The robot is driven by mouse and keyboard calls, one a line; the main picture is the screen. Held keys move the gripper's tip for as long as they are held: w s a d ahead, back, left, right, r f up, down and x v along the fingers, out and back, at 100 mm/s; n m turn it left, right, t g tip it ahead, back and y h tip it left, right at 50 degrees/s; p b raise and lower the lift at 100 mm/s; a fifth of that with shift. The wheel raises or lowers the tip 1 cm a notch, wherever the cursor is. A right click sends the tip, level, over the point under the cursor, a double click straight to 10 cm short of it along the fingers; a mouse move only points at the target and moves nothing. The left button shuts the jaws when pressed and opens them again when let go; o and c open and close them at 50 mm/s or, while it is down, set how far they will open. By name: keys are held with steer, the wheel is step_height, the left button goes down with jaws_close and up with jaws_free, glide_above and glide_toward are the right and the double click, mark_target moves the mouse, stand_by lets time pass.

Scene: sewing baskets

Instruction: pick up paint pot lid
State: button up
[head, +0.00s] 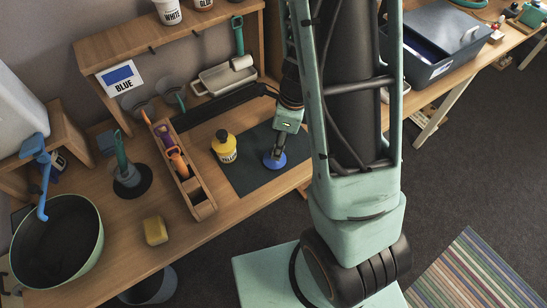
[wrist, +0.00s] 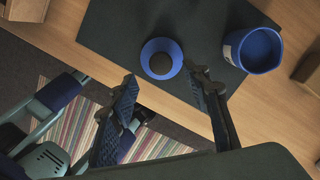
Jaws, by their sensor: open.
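The paint pot lid (wrist: 152,47) is a round blue disc with a darker round middle, lying on the dark mat near its front edge. In the head view the blue lid (head: 269,164) shows just below my gripper (head: 279,150). In the wrist view my gripper (wrist: 166,84) is open and empty, with the lid just beyond and roughly between its fingertips. A blue pot (wrist: 258,50) with a pale label stands on the mat to the right of the lid in the wrist view. My arm seems to hide this pot in the head view.
A yellow pot (head: 224,147) stands left of the lid on the dark mat (head: 246,176). A wooden tool tray (head: 203,209) lies farther left, with a yellow sponge (head: 155,230) and a large bowl (head: 95,225). A shelf (head: 170,40) rises behind.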

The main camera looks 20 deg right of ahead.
steer(key=f, duration=0.2)
steer(key=f+b, duration=0.1)
steer(key=f, duration=0.1)
steer(key=w+a+f, duration=0.1)
steer(key=shift+f+b, duration=0.3)
steer(key=shift+f, duration=0.1)
steer(key=shift+a, duration=0.1)
steer(key=c, duration=1)
